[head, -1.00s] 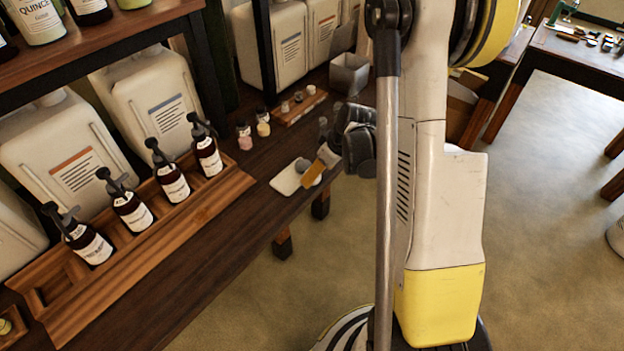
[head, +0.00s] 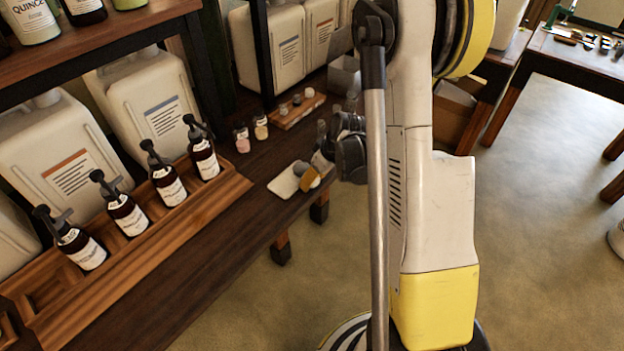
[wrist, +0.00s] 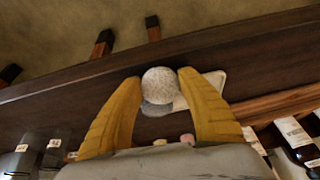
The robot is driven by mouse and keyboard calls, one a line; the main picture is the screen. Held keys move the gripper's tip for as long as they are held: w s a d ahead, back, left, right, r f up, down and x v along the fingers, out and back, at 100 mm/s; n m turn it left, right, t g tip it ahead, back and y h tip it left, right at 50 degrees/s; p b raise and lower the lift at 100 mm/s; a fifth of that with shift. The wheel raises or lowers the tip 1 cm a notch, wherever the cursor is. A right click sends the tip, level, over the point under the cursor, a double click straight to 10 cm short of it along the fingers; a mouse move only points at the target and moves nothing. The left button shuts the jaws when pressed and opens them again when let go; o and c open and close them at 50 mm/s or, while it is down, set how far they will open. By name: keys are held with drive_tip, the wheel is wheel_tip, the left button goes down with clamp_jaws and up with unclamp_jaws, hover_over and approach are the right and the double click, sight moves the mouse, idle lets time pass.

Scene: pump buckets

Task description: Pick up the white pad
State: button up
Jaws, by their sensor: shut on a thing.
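The white pad (wrist: 160,82) is a round, speckled, off-white piece held between the two yellow fingertips in the wrist view. My gripper (wrist: 160,78) is shut on it, one finger at each side. A grey rounded shape (wrist: 157,109) shows just below the pad; I cannot tell whether it is another pad or a shadow. A pale square dish (wrist: 209,88) lies behind the right finger. In the head view my gripper (head: 309,178) is at the dish's (head: 285,186) right side, near the bench edge. I cannot tell whether the pad is clear of the dish.
Two small jars (head: 252,136) and a wooden strip with small items (head: 298,108) stand behind the dish. A wooden rack (head: 215,192) with several pump bottles (head: 170,186) is to the left. Large white jugs (head: 160,100) line the back. Open floor lies in front.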

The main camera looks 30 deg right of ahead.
wheel_tip(320, 180, up, 5)
drive_tip(key=p, duration=0.2)
drive_tip(key=shift+f+p, duration=0.15)
drive_tip(key=shift+p, duration=0.2)
drive_tip(key=s+d+r+p, duration=0.4)
drive_tip(key=s+d+r, duration=0.2)
drive_tip(key=s+d, duration=0.25)
drive_tip(key=w+a+r+m+h, duration=0.1)
drive_tip(key=w+a+r+m, duration=0.1)
drive_tip(key=a, duration=1)
drive_tip(key=w+a+r+m, duration=0.1)
drive_tip(key=w+a, duration=0.1)
drive_tip(key=a, duration=1)
drive_tip(key=s+d+f+n, duration=0.1)
drive_tip(key=s+d, duration=0.1)
drive_tip(key=d, duration=0.9)
drive_tip(key=s+d+f+n+y, duration=0.1)
drive_tip(key=s+d+n, duration=0.1)
drive_tip(key=d, duration=1)
drive_tip(key=shift+d+f, duration=0.25)
drive_tip(key=shift+f, duration=0.15)
